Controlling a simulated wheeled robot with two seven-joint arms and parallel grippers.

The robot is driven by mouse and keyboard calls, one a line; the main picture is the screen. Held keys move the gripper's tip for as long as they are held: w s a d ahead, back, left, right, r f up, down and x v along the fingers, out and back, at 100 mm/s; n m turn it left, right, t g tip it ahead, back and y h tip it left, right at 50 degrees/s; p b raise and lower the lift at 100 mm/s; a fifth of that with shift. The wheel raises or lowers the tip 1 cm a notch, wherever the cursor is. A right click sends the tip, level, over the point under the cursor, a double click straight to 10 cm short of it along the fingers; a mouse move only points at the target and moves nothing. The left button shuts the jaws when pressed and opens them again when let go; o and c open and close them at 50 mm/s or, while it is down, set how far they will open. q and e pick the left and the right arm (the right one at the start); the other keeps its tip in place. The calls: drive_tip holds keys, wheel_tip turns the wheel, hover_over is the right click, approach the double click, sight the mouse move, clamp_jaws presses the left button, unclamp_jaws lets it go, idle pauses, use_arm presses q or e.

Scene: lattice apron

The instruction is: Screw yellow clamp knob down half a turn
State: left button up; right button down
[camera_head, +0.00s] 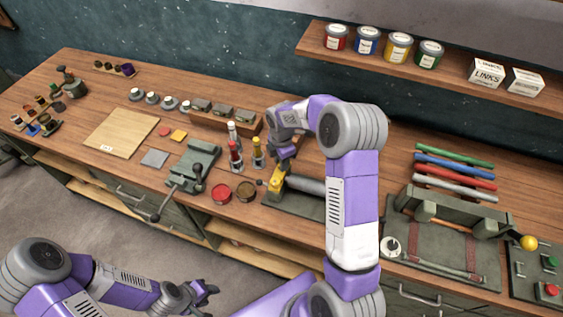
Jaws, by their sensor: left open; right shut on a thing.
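My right gripper (284,158) reaches down from above to the clamp's top. It is shut on the clamp knob, which the fingers mostly hide. My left gripper (207,292) is open and empty, low in front of the bench, well away from the clamp.
A grey vise-like tool (190,168) is further left. My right forearm passes over the bench. A yellow ball knob (528,242) is far right.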

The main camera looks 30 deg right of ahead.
drive_tip(key=m+b, duration=0.1)
drive_tip(key=m, duration=0.3)
drive_tip(key=shift+m, duration=0.3)
drive_tip(key=m+b, duration=0.1)
drive_tip(key=m, duration=0.2)
drive_tip(key=shift+w+r+m, duration=0.1)
drive_tip(key=shift+m, duration=0.3)
drive_tip(key=m, duration=0.3)
drive_tip(key=shift+m+b, duration=0.3)
drive_tip(key=shift+b, duration=0.05)
drive_tip(key=m, duration=0.3)
drive_tip(key=shift+m, duration=0.3)
drive_tip(key=m, duration=0.3)
drive_tip(key=shift+m, duration=0.3)
drive_tip(key=m, duration=0.3)
drive_tip(key=shift+m, duration=0.3)
drive_tip(key=m, duration=0.3)
drive_tip(key=shift+r+m, duration=0.1)
drive_tip(key=shift+m, duration=0.2)
drive_tip(key=shift+m+p, duration=0.55)
drive_tip(key=shift+m, duration=1.25)
